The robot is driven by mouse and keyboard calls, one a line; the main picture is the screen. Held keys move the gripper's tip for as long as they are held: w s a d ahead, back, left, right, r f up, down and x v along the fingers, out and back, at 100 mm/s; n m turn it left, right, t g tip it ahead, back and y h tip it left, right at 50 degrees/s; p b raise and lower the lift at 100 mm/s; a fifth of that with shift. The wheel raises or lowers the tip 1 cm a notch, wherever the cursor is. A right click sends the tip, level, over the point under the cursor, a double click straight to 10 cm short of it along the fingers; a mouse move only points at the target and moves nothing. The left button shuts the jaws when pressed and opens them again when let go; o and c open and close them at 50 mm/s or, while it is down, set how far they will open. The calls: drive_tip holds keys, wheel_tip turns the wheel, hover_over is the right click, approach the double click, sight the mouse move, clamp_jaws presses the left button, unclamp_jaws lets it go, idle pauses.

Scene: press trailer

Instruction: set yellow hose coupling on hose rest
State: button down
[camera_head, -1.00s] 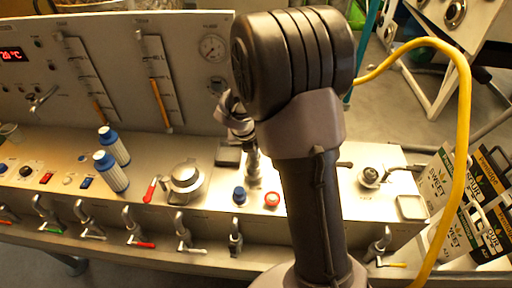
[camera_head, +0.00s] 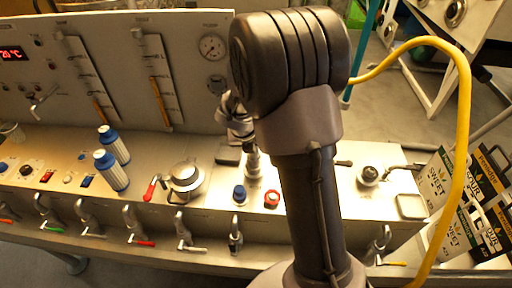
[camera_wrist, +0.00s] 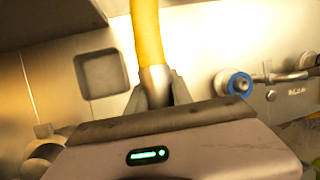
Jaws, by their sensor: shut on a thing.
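The yellow hose (camera_head: 464,130) shows in the head view, looping from behind my arm over the right side of the bench and down. In the wrist view the hose (camera_wrist: 147,30) comes down from the top edge to a pale metal coupling end (camera_wrist: 155,78). My gripper (camera_wrist: 157,92) is shut on this coupling, with a grey finger on each side. In the head view my arm hides the coupling and most of the gripper. I cannot tell for sure which part is the hose rest; a square recessed plate (camera_wrist: 103,73) lies left of the hose in the wrist view.
A blue-ringed fitting (camera_wrist: 238,84) with a pipe is right of the gripper in the wrist view. Cartons (camera_head: 478,195) stand at the right.

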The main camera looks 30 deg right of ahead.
drive_tip(key=shift+f, duration=0.25)
drive_tip(key=c, duration=1.4)
unclamp_jaws()
drive_tip(key=p+v, duration=0.9)
drive_tip(key=v, duration=0.2)
